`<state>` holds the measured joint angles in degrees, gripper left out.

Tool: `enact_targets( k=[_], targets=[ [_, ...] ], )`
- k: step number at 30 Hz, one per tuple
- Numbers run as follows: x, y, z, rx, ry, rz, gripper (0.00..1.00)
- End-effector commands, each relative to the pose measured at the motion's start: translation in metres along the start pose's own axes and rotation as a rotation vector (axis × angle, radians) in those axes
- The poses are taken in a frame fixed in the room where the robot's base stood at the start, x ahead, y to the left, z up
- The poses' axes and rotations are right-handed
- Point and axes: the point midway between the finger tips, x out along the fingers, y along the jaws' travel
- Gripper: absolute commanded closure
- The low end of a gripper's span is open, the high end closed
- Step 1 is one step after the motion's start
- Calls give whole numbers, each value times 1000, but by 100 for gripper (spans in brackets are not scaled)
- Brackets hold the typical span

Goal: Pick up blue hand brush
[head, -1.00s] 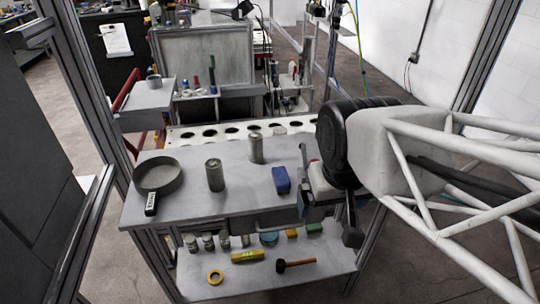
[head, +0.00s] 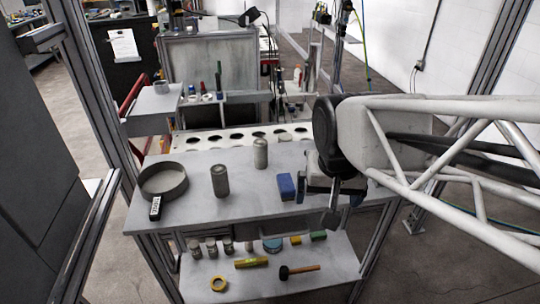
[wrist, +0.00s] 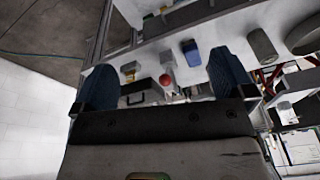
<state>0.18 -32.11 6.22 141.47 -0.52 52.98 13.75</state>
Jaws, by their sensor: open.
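The blue object (head: 286,187), which I take to be the hand brush, lies on the right part of the grey table top (head: 236,204) in the head view. It also shows in the wrist view (wrist: 191,53) beyond the fingertips, between the two fingers' lines. Its bristles cannot be made out. My gripper (head: 316,203) is just right of it in the head view, apart from it. In the wrist view my gripper (wrist: 162,68) shows two blue fingers spread wide, with nothing held between them.
Two grey cylinders (head: 220,181) (head: 260,153) and a round dark pan (head: 163,182) stand left of the blue object. A red round thing (wrist: 166,80) and a dark case (wrist: 140,92) show between the fingers. The lower shelf (head: 330,270) holds a mallet (head: 299,270) and yellow tape (head: 218,284).

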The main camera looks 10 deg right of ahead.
Motion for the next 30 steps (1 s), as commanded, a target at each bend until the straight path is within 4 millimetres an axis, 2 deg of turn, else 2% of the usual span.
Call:
enact_targets(
  k=[14, 24, 30],
  targets=[
    [53, -29, -92, 542, -79, 38, 0],
    [109, -50, -152, 937, -119, 92, 0],
    [145, -60, -180, 1153, -134, 130, 0]
  ],
)
